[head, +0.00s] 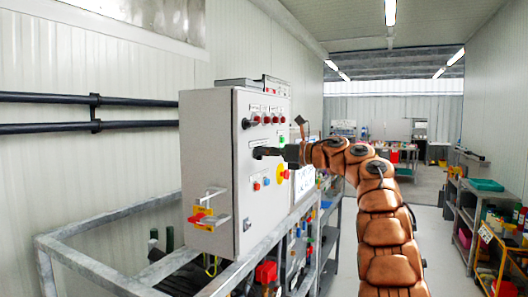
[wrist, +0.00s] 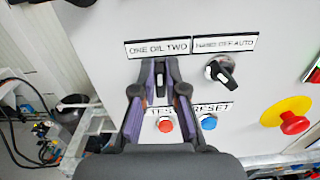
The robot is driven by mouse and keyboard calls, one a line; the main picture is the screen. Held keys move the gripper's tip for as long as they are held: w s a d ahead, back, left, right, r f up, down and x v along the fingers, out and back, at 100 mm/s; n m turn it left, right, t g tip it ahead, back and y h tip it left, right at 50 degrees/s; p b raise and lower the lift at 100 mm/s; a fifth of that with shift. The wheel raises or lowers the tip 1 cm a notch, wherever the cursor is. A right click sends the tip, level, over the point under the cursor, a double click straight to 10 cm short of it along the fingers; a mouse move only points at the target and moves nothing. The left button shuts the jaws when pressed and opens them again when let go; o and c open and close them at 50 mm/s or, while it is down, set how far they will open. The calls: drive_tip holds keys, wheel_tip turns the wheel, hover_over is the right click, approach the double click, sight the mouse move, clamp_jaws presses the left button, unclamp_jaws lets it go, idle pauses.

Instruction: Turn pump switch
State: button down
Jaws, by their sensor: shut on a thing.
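The control box (head: 206,140) is a grey cabinet with switches and lights on its front face. My gripper (head: 262,153) reaches in from the right to its upper front. In the wrist view my gripper (wrist: 160,72) is shut on the pump switch (wrist: 161,84), a dark knob mostly hidden between the fingers. A label (wrist: 158,48) above it seems to read ONE, an unclear word, TWO. The knob's exact angle is hard to see.
Right of the held switch is a second black-handled selector (wrist: 221,72). Below are a red button (wrist: 165,125) and a blue button (wrist: 208,122). A red emergency stop on a yellow disc (wrist: 290,118) sits at right. A metal frame (head: 100,280) surrounds the box's lower part.

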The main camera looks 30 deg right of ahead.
drive_tip(key=shift+w+d+m+p, duration=0.15)
drive_tip(key=shift+m+p, duration=1.15)
drive_tip(key=shift+m, duration=0.7)
drive_tip(key=shift+d+m+p, duration=0.15)
drive_tip(key=shift+m+p, duration=1.15)
drive_tip(key=shift+m, duration=0.7)
drive_tip(key=shift+f, duration=0.15)
drive_tip(key=c, duration=1.2)
unclamp_jaws()
drive_tip(key=v, duration=1.2)
